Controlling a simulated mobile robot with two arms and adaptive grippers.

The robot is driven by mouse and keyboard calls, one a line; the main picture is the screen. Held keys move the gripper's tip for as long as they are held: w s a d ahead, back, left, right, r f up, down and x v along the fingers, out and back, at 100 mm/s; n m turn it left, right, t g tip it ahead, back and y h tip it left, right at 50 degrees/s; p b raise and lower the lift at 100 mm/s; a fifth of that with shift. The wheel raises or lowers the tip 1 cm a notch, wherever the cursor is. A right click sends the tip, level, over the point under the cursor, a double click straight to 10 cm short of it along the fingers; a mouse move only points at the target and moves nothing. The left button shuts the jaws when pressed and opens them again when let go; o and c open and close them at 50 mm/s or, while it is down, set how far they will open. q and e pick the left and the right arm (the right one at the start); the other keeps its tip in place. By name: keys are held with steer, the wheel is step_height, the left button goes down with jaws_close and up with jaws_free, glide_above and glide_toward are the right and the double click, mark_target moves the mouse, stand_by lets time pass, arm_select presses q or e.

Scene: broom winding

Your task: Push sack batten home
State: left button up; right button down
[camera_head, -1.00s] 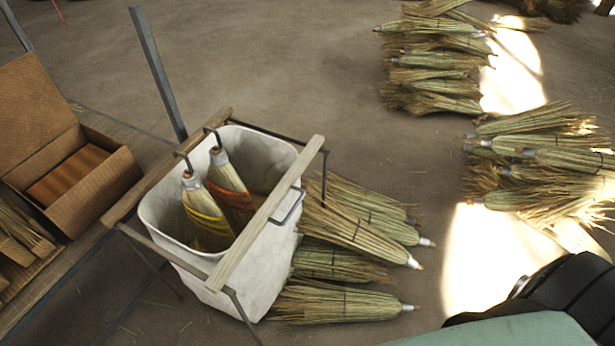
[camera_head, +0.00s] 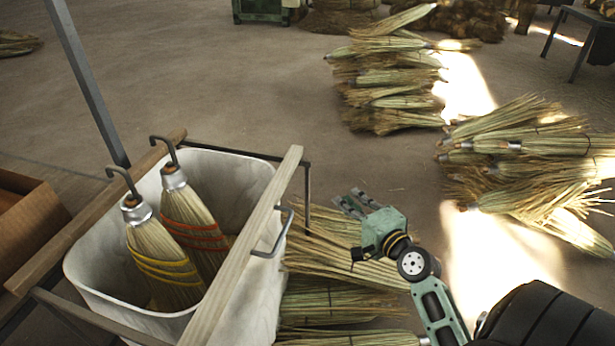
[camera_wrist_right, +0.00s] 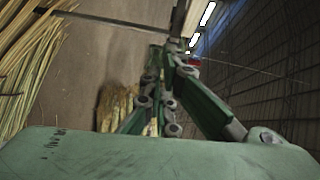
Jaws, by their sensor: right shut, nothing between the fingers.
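The white sack (camera_head: 85,288) hangs open in a frame at lower left in the head view. A pale wooden batten (camera_head: 243,238) runs along its right side, with a grey metal loop handle (camera_head: 285,230) on its outer side. A darker wooden rail (camera_head: 75,232) runs along the left side. My right gripper (camera_head: 348,204) is shut and empty, to the right of the handle and apart from it, above the brooms on the floor. In the right wrist view its green finger links (camera_wrist_right: 165,75) point away; the batten is not clear there. My left gripper is out of view.
Two hooked brooms, one yellow-banded (camera_head: 160,262) and one red-banded (camera_head: 192,225), stand in the sack. Loose brooms (camera_head: 330,300) lie right of it. Broom piles (camera_head: 395,85) lie farther back. A cardboard box (camera_head: 30,225) is at left. Bare floor lies behind the sack.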

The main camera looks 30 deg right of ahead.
mark_target(296, 162)
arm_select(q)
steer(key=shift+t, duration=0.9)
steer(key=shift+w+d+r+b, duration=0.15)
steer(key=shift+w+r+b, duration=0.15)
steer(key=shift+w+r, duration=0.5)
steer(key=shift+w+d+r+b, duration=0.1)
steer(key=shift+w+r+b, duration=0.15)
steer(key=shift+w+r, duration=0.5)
arm_select(e)
steer(key=w+a+r+t, duration=0.1)
steer(key=w+r, duration=0.3)
steer(key=w, duration=0.9)
steer(key=shift+a+m, duration=0.4)
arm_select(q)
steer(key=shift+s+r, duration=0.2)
arm_select(e)
steer(key=shift+w, duration=0.1)
